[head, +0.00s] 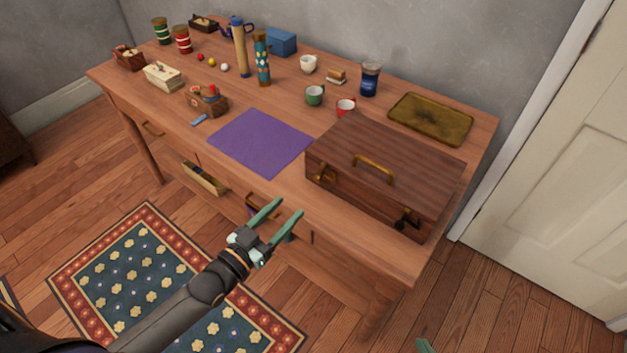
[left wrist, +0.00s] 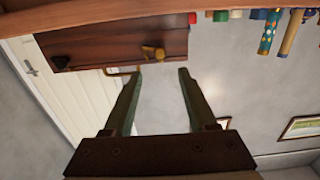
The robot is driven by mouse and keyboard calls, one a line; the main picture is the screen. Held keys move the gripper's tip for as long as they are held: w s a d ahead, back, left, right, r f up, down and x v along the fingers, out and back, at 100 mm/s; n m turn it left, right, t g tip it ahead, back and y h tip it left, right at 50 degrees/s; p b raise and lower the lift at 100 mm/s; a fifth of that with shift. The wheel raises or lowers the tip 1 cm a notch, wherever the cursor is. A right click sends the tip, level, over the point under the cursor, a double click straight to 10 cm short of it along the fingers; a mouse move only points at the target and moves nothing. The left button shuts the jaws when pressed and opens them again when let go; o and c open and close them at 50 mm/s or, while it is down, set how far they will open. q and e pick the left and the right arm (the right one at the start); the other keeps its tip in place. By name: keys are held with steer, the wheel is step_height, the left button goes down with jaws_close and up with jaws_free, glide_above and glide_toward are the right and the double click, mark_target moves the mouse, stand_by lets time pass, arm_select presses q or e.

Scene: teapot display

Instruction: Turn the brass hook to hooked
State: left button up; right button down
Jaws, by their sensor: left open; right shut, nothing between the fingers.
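A dark wooden case (head: 400,165) stands closed on the table, with a brass handle (head: 373,167) on its lid. A brass hook (head: 323,178) is at the left end of its front; whether it is hooked is too small to tell. The left wrist view, turned upside down, shows the brass hook (left wrist: 153,52) on the case (left wrist: 110,40). My left gripper (head: 290,207) is open and empty, in front of the table and apart from the hook; its fingers (left wrist: 160,72) point toward the case front. Only a green tip of my right gripper (head: 425,345) shows at the bottom edge.
A dark fitting (head: 404,220) sits at the right of the case front. A purple mat (head: 262,142) lies left of the case, a brass tray (head: 431,118) behind it. An open drawer (head: 205,178) juts out left of my gripper.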

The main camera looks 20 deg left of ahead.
mark_target(316, 180)
arm_select(q)
steer(key=x, duration=1)
steer(key=shift+w+d+b, duration=0.1)
steer(key=shift+w+b, duration=0.1)
steer(key=shift+b, duration=0.15)
jaws_close()
